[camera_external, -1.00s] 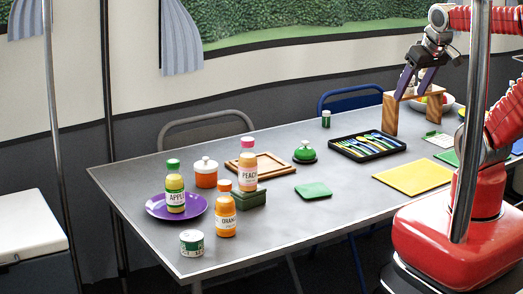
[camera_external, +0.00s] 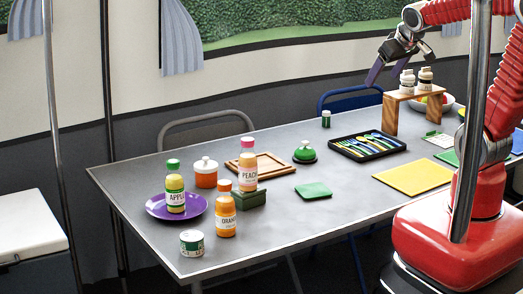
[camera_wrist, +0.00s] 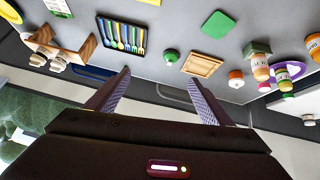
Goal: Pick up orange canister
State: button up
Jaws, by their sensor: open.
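The orange canister (camera_external: 206,173) has a white lid with a small knob. It stands upright on the grey table, behind the purple plate, and shows small at the right in the wrist view (camera_wrist: 236,79). My gripper (camera_external: 401,71) is open and empty, high over the back of the table near the wooden stand. It is well to the right of the canister in the external view. Its two purple fingers are spread wide in the wrist view (camera_wrist: 159,76).
Near the canister are a green-capped apple bottle (camera_external: 175,189), a purple plate (camera_external: 154,206), a peach bottle (camera_external: 247,172), an orange-labelled bottle (camera_external: 226,212) and a wooden tray (camera_external: 279,160). A wooden stand (camera_external: 410,102) bears small jars. A cutlery tray (camera_external: 367,147) lies mid-table.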

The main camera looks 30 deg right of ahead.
jog(key=w+a+f+n+t+y, duration=0.1)
jog(key=w+a+f+n, duration=0.2)
jog(key=w, duration=0.5)
jog(key=w+a+f+t+y, duration=0.1)
jog(key=w+a+f, duration=0.2)
jog(key=w+a, duration=0.35)
jog(key=w+a+f+n+t+y, duration=0.15)
jog(key=w+f, duration=0.25)
jog(key=w, duration=0.6)
jog(key=n+g+y, duration=0.3)
jog(key=n+y, duration=0.2)
jog(key=y, duration=0.3)
send_near(206, 175)
jog(key=d, duration=0.2)
jog(key=w+d, duration=0.1)
jog(key=d, duration=0.1)
jog(key=shift+d+f, duration=0.1)
jog(key=shift+f, duration=0.05)
jog(key=shift+x, duration=4.25)
